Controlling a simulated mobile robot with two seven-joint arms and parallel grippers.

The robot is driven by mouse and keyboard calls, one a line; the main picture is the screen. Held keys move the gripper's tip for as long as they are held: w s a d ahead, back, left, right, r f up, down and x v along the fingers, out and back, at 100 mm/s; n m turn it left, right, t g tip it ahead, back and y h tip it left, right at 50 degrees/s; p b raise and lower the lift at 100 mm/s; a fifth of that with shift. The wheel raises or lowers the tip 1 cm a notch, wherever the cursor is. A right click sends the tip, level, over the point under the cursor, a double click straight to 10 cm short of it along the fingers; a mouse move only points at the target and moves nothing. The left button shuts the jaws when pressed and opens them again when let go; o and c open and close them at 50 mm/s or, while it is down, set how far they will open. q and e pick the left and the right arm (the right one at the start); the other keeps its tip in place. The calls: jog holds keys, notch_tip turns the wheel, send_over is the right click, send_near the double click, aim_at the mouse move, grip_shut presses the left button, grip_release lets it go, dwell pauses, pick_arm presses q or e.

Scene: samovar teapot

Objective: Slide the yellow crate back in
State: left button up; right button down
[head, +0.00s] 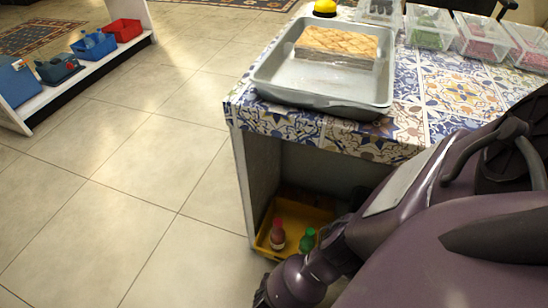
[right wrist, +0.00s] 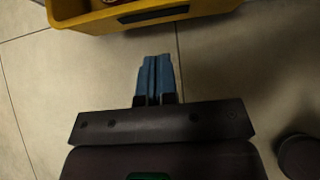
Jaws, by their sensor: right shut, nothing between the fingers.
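The yellow crate (head: 298,212) sits low under the tiled table in the head view, with a red-capped bottle (head: 278,236) and a green bottle (head: 308,240) in it. My right arm covers its right part. In the right wrist view the front wall of the crate (right wrist: 95,22), with a dark slot, crosses the top. My right gripper (right wrist: 156,60) has its blue fingers pressed together, empty. They point at the crate's front wall, and a strip of floor shows between the tips and the wall. My left gripper is not in view.
The table (head: 385,145) has a side panel (head: 243,180) left of the crate. On top stand a grey tray (head: 300,90) with a pastry slab and several clear bins. A low white shelf (head: 95,72) stands at the far left. The tiled floor (head: 130,190) between is clear.

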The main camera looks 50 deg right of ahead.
pick_arm(q)
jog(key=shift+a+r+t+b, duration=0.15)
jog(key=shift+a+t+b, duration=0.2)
jog(key=shift+b, duration=0.3)
pick_arm(e)
jog(key=shift+w+d+f, duration=0.25)
jog(key=shift+w+d, duration=0.1)
jog(key=shift+d, duration=0.5)
jog(key=shift+w+d+f, duration=0.25)
jog(key=shift+w+d, duration=0.15)
jog(key=shift+d, duration=0.45)
jog(key=shift+w+d+f, duration=0.25)
jog(key=shift+w+d, duration=0.1)
jog(key=shift+d, duration=0.5)
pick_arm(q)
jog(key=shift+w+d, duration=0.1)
